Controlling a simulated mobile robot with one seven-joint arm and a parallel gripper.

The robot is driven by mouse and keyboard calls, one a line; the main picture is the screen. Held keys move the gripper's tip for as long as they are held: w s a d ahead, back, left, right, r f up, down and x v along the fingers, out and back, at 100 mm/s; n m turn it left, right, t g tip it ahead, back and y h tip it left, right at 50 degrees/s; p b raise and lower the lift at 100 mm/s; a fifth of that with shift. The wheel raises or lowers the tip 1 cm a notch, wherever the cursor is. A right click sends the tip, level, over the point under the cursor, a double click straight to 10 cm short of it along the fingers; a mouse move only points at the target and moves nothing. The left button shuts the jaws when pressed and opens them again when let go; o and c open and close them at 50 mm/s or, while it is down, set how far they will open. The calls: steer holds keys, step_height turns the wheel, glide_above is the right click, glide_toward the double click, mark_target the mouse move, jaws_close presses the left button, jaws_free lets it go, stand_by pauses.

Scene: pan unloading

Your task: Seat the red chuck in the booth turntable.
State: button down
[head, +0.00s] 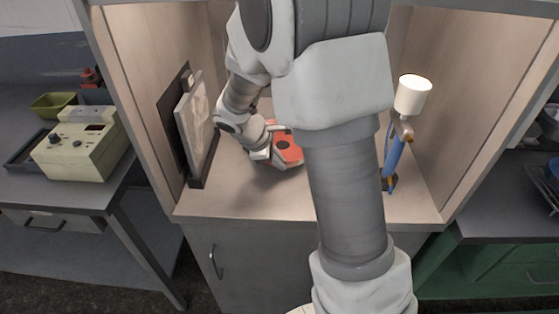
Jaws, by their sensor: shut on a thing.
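The red chuck (287,154) is inside the wooden booth, left of the middle, low over the booth floor. It is a flat red piece with a dark round mark on its face. My gripper (275,142) comes at it from the left and is shut on it. The fingertips are small and partly hidden. I cannot tell whether the chuck touches anything beneath it. I cannot make out the booth turntable; my arm covers the middle of the booth.
A framed panel (196,120) stands at the booth's left wall. A blue-handled tool with a white cup (413,94) stands at the right. A beige control box (82,150) and green tray (53,104) are on the left bench. The booth's front floor (235,204) is clear.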

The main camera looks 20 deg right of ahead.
steer(key=shift+f, duration=0.3)
steer(key=c, duration=1.3)
jaws_free()
steer(key=shift+r, duration=0.1)
steer(key=p+v, duration=0.6)
steer(key=v, duration=0.5)
steer(key=shift+p, duration=0.3)
steer(key=s+r+m+t+y, duration=0.1)
steer(key=s+r+m+y, duration=0.1)
steer(key=s+r+m, duration=0.4)
steer(key=s+r+m+t+y, duration=0.2)
steer(key=s+r+m, duration=0.4)
steer(key=s, duration=0.8)
step_height(320, 180, up, 3)
steer(key=shift+s+a+f+m+t+y, duration=0.1)
steer(key=shift+s+a+m+t+y, duration=0.2)
steer(key=shift+a+y, duration=0.35)
